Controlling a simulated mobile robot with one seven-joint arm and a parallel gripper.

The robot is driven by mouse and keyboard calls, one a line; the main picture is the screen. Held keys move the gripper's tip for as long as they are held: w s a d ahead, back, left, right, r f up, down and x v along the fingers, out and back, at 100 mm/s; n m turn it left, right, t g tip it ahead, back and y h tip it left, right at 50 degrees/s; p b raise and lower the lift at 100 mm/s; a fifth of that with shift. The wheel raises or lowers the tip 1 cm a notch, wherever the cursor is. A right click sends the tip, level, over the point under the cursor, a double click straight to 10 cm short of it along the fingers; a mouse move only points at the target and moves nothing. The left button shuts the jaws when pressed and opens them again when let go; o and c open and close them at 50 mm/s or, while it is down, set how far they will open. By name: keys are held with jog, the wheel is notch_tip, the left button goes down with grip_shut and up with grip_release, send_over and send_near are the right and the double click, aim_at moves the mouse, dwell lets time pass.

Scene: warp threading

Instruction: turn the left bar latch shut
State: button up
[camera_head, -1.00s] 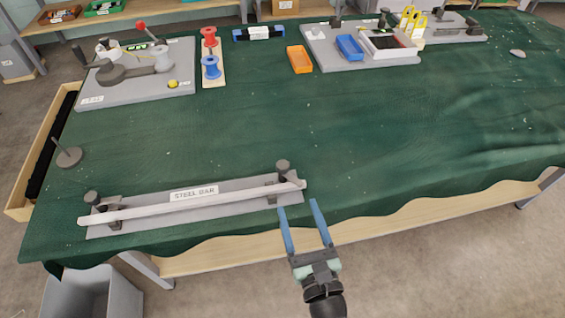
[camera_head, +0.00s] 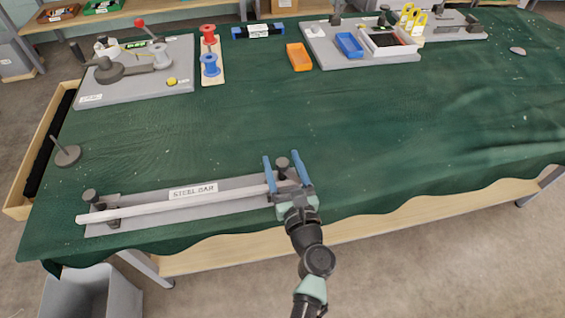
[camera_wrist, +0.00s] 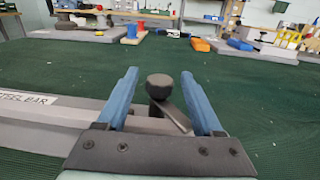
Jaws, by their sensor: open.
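The steel bar (camera_head: 150,209) lies along a grey base plate (camera_head: 235,202) near the table's front edge. The left bar latch (camera_head: 92,197) has a dark round knob at the bar's left end; whether it is turned across the bar is too small to tell. The right bar latch (camera_head: 283,165) stands at the other end. My gripper (camera_head: 282,155) is at this right end, open, with its blue fingers on either side of the right latch. In the wrist view the right latch knob (camera_wrist: 160,86) shows between the fingers, with its lever angled to the right. Contact cannot be told.
A thin post on a round base (camera_head: 67,155) stands left of the plate. A board with a crank (camera_head: 140,70), red and blue spools (camera_head: 209,65), an orange tray (camera_head: 299,57) and a blue tray (camera_head: 349,45) are at the back. The middle cloth is clear.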

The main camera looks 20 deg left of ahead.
grip_shut()
dwell(0.4)
jog(key=shift+f+m+t+h, duration=0.1)
jog(key=shift+m+t+h, duration=0.2)
jog(key=shift+h, duration=0.1)
jog(key=shift+a+m+t+h+b, duration=0.1)
jog(key=shift+m+t+h+b, duration=0.45)
jog(key=shift+h, duration=0.25)
jog(key=m+t+h+b, duration=0.1)
jog(key=m+h+b, duration=0.1)
jog(key=m+h, duration=0.1)
jog(key=shift+h, duration=0.5)
jog(key=shift+m+t+h+b, duration=0.55)
jog(key=shift+m+h, duration=0.8)
jog(key=shift+h, duration=0.85)
